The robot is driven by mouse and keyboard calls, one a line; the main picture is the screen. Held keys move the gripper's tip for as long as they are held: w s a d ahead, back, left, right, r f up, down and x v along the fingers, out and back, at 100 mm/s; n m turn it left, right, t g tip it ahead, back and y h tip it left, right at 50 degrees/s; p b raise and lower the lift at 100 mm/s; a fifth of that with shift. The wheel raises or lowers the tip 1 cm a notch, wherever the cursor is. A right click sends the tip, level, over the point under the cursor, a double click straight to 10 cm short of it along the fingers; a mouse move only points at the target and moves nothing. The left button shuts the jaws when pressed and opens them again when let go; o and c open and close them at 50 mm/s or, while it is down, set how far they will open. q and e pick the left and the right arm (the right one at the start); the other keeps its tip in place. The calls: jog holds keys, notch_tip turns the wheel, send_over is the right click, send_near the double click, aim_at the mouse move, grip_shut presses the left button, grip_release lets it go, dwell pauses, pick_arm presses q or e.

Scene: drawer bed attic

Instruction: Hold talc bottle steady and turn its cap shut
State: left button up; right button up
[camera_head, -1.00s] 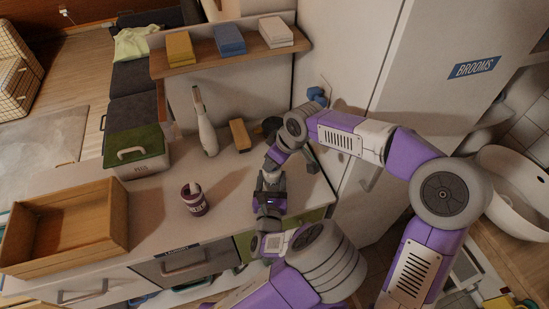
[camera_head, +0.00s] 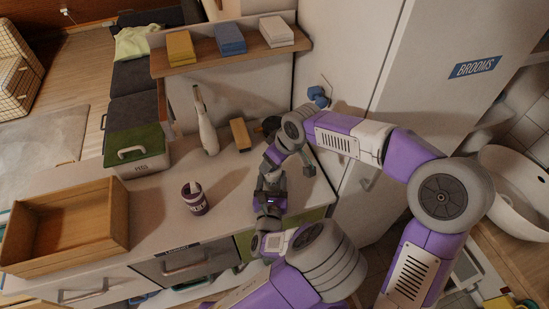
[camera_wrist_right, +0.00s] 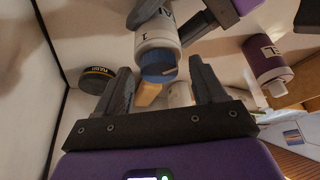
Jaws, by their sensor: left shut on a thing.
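The talc bottle (camera_wrist_right: 157,38) is white with dark lettering in the right wrist view. Its blue cap (camera_wrist_right: 158,69) sits on the end facing the camera. My left gripper (camera_head: 271,186) is shut on the bottle above the counter; its dark fingers and purple body show around the bottle at the top of the right wrist view. My right gripper (camera_wrist_right: 160,78) is open, one finger on each side of the cap, with visible gaps. In the head view the arms mostly hide the bottle and cap, and the right fingers are unclear.
A dark round tin (camera_wrist_right: 97,78) lies nearby. A tall cabinet (camera_head: 410,120) bounds the right.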

jog(key=shift+r, duration=0.15)
jog(key=v, duration=1.1)
jog(key=shift+d+r, duration=0.15)
jog(key=shift+r, duration=0.2)
jog(key=shift+s, duration=0.1)
pick_arm(q)
jog(key=o, duration=1.2)
jog(key=shift+s, duration=0.1)
